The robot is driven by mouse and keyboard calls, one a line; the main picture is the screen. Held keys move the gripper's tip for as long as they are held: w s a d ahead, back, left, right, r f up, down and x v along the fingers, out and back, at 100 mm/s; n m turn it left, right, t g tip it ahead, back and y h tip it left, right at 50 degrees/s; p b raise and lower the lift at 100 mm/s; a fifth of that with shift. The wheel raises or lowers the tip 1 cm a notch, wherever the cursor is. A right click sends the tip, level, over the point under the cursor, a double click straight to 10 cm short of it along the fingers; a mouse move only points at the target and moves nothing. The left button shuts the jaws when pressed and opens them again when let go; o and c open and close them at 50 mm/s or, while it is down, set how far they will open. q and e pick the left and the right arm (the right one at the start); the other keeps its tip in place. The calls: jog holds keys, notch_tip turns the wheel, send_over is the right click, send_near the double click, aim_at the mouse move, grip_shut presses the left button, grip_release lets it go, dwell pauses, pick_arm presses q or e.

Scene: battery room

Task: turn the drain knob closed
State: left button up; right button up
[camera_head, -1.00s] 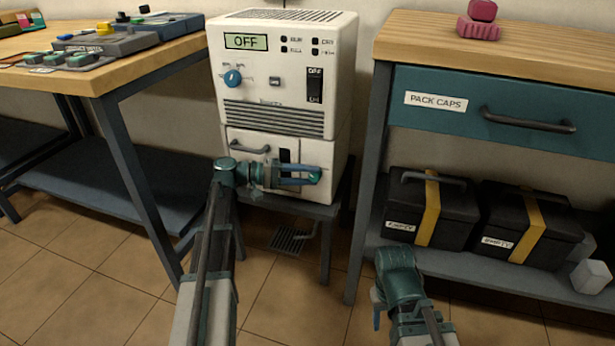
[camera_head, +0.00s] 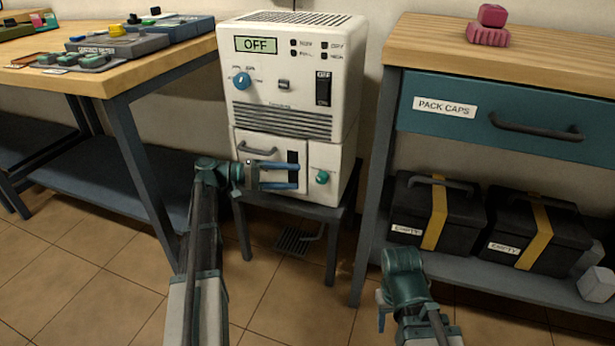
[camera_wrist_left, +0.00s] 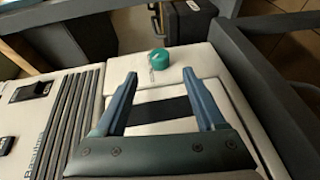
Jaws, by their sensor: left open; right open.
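The drain knob (camera_head: 322,177) is a small teal knob on the lower right front of the white machine (camera_head: 288,119). In the left wrist view the drain knob (camera_wrist_left: 160,59) stands beyond the fingertips, with a pale mark beside it. My left gripper (camera_head: 298,175) is open and empty in front of the lower panel, its fingers pointing right, just left of the knob. In the left wrist view the fingers of my left gripper (camera_wrist_left: 159,75) are spread apart, with the knob between their directions and not touched. My right arm (camera_head: 405,280) shows at the lower right; its fingertips are mostly hidden.
The machine's display reads OFF. It stands on a low dark stand between a workbench (camera_head: 105,76) at left and a cabinet (camera_head: 490,60) at right. Black cases (camera_head: 404,207) sit on the cabinet's lower shelf. A floor drain grate (camera_head: 292,241) lies below the stand.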

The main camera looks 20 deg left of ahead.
pick_arm(q)
jog(key=v, duration=0.6)
jog(key=shift+a+p, duration=0.3)
jog(key=shift+s, duration=0.15)
jog(key=s+d+f+m+g+y+p, duration=0.1)
jog(key=s+d+g+y+p, duration=0.3)
jog(key=d, duration=0.7)
jog(key=s+d+f+m+g+y+p, duration=0.15)
jog(key=s+d+p, duration=0.35)
jog(key=d, duration=0.6)
jog(key=s+d+r+m+y+p, duration=0.2)
jog(key=s+d+m+y+p, duration=0.1)
jog(key=s+y+p, duration=0.3)
jog(key=s+d+r+m+y+p, duration=0.2)
jog(key=s+d+y+p, duration=0.1)
jog(key=s+y+p, duration=0.3)
notch_tip(320, 180, up, 38)
jog(key=p, duration=3.7)
jog(key=shift+w+f+g+h, duration=0.2)
jog(key=shift+g+h, duration=0.15)
jog(key=shift+a, duration=0.1)
